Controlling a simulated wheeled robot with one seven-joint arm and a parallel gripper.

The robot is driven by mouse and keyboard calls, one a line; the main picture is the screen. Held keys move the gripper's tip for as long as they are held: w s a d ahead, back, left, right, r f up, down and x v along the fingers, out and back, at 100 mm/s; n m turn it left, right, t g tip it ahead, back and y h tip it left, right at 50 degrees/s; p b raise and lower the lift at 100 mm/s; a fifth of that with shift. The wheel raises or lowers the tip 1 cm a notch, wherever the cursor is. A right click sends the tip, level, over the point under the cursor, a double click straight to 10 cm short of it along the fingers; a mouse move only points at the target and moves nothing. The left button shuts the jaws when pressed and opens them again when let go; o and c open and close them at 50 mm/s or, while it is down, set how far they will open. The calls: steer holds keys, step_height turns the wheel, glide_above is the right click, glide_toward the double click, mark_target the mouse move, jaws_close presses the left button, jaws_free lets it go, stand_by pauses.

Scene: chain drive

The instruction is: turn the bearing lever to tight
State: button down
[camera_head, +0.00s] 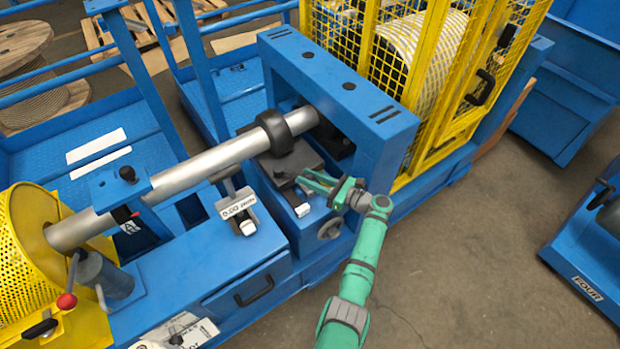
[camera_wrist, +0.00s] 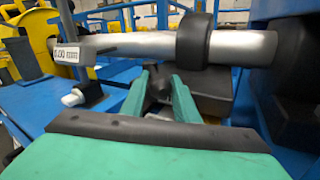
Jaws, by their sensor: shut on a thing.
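The bearing is a black ring (camera_head: 277,132) around a long silver shaft (camera_head: 205,163); it also shows in the wrist view (camera_wrist: 192,40). My green gripper (camera_head: 305,183) is just below and to the right of it, at the dark block under the shaft. In the wrist view my gripper (camera_wrist: 158,92) is shut on a dark knob (camera_wrist: 157,78), which looks like the end of the bearing lever. The fingers hide most of the lever. Its angle and any tight mark cannot be read.
A gauge with a white label (camera_head: 240,206) stands left of my gripper. A blue frame (camera_head: 340,85) rises close behind it, with a yellow cage (camera_head: 440,60) beyond. A red-knobbed lever (camera_head: 67,301) is at the far left.

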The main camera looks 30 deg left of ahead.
steer(key=c, duration=1.4)
jaws_free()
steer(key=d, duration=0.9)
steer(key=shift+w+d, duration=0.2)
steer(key=shift+w, duration=0.15)
steer(key=shift+d, duration=0.7)
